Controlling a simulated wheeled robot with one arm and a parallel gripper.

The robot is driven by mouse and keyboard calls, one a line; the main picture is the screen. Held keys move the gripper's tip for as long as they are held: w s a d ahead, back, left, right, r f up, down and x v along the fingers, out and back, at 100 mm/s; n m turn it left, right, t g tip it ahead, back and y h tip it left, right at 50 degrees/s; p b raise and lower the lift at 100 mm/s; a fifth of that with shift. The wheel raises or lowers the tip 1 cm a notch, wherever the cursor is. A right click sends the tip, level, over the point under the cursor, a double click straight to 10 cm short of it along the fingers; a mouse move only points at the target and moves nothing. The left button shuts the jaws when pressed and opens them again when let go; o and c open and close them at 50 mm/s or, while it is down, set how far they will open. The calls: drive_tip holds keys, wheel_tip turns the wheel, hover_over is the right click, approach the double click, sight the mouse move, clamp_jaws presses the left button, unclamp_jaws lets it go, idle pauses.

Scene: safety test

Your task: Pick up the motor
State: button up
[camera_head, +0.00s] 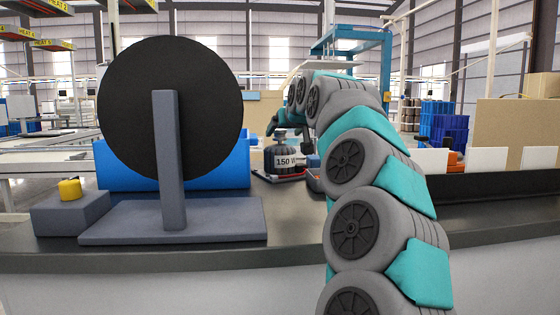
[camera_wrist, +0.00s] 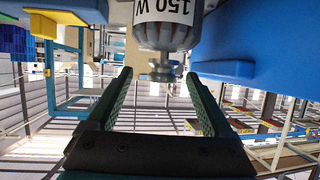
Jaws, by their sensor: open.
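The motor (camera_head: 284,158) is a dark ribbed cylinder with a white "150 W" label. It stands upright on the counter, behind my arm's bend in the head view. In the wrist view the motor (camera_wrist: 166,30) appears upside down at the top, its narrow silver shaft end pointing at my gripper. My gripper (camera_wrist: 158,76) is open and empty, with one finger on each side of the line of the shaft. The shaft end lies at about fingertip level; no contact shows. In the head view the gripper is small and partly hidden above the motor.
A large black disc (camera_head: 172,108) on a grey stand (camera_head: 205,219) fills the left of the counter (camera_head: 292,230). A blue block (camera_head: 228,169) stands behind it, close to the motor's left. A grey box with a yellow button (camera_head: 70,189) sits far left. A black bin (camera_head: 490,187) lies right.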

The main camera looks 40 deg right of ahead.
drive_tip(key=x, duration=0.4)
drive_tip(key=shift+w+a, duration=0.1)
drive_tip(key=shift+a, duration=0.15)
clamp_jaws()
idle(0.4)
drive_tip(key=shift+r, duration=0.1)
